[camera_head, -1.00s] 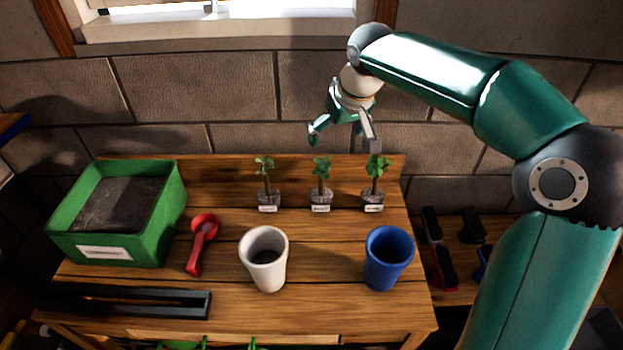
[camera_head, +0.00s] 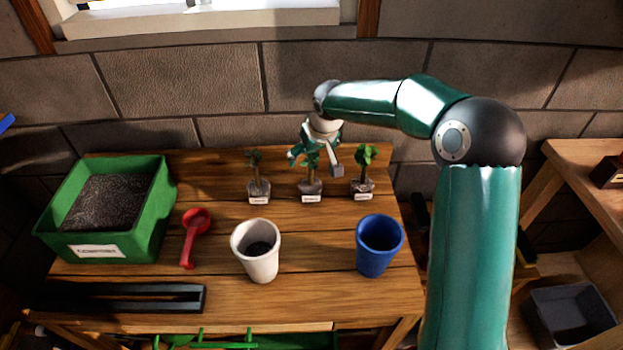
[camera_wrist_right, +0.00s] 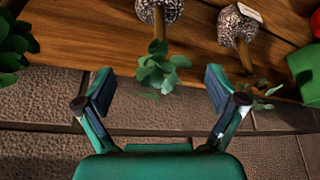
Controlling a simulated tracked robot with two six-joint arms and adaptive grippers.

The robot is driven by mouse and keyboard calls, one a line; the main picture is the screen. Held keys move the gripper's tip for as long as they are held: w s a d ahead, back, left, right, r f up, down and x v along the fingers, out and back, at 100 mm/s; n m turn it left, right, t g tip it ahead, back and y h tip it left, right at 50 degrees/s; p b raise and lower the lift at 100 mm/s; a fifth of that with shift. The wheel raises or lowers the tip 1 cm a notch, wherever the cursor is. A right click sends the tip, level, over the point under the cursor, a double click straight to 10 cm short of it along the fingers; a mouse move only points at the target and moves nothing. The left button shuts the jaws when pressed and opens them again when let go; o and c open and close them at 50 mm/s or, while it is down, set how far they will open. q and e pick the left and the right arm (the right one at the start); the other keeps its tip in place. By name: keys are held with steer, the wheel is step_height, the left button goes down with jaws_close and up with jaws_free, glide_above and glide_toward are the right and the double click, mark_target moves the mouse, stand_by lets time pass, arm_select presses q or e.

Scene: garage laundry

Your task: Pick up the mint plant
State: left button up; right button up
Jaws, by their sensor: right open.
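Three small potted plants stand in a row at the back of the wooden bench: a left one (camera_head: 257,185), a middle one (camera_head: 310,186) and a right one (camera_head: 363,181). Each has a white label too small to read, so I cannot tell which is the mint. My right gripper (camera_head: 315,166) is open and empty, pointing down over the middle plant, its fingers on either side of the leafy top. In the right wrist view the middle plant's leaves (camera_wrist_right: 160,71) lie between the open fingertips (camera_wrist_right: 159,82). My left gripper is out of view.
The bench holds a green compost box (camera_head: 150,215), a red scoop (camera_head: 191,238), a white cup (camera_head: 256,262), a blue cup (camera_head: 378,255) and a black tray (camera_head: 130,298). A block wall (camera_head: 180,85) rises close behind the plants.

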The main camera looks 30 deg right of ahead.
steer(key=shift+x, duration=1.4)
jaws_close()
steer(key=shift+r, duration=0.1)
